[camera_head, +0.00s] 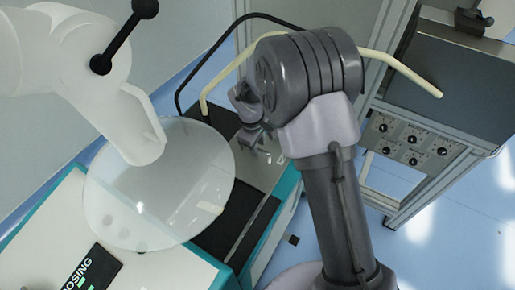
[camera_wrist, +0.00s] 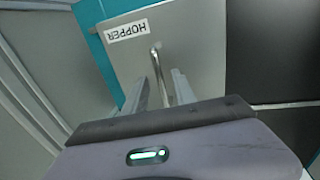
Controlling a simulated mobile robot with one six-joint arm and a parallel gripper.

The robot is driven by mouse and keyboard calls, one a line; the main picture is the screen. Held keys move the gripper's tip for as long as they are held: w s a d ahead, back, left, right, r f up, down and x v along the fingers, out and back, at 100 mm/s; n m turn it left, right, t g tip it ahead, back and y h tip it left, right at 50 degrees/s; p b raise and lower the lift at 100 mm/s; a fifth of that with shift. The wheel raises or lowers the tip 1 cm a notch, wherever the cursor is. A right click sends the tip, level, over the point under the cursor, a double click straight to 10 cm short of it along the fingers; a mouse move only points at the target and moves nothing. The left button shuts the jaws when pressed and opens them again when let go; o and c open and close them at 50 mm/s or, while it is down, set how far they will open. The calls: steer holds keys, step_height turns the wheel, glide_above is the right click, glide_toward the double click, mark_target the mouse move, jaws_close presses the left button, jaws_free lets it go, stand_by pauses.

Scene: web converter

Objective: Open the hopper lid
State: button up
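The hopper lid (camera_wrist: 185,40) is a flat grey panel with a white "HOPPER" label (camera_wrist: 127,31) in the wrist view; it looks shut. A thin metal bar handle (camera_wrist: 157,62) stands on it. My gripper (camera_wrist: 160,88) is open, with one finger on each side of the handle's near end; a gap seems to show on both sides, and whether a finger touches it I cannot tell. In the head view my gripper (camera_head: 250,142) is over a grey panel (camera_head: 268,172) on the teal-sided machine, and my wrist partly hides it. The handle is not clear there.
A white jointed machine part with a translucent round disc (camera_head: 160,190) stands close on the left. A "DOSING" display (camera_head: 88,275) is at lower left. Cream (camera_head: 405,68) and black bent tubes pass behind my arm. A grey cabinet with knobs (camera_head: 410,140) stands right; blue floor lies between.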

steer(key=shift+f, duration=0.1)
jaws_close()
stand_by(1.4)
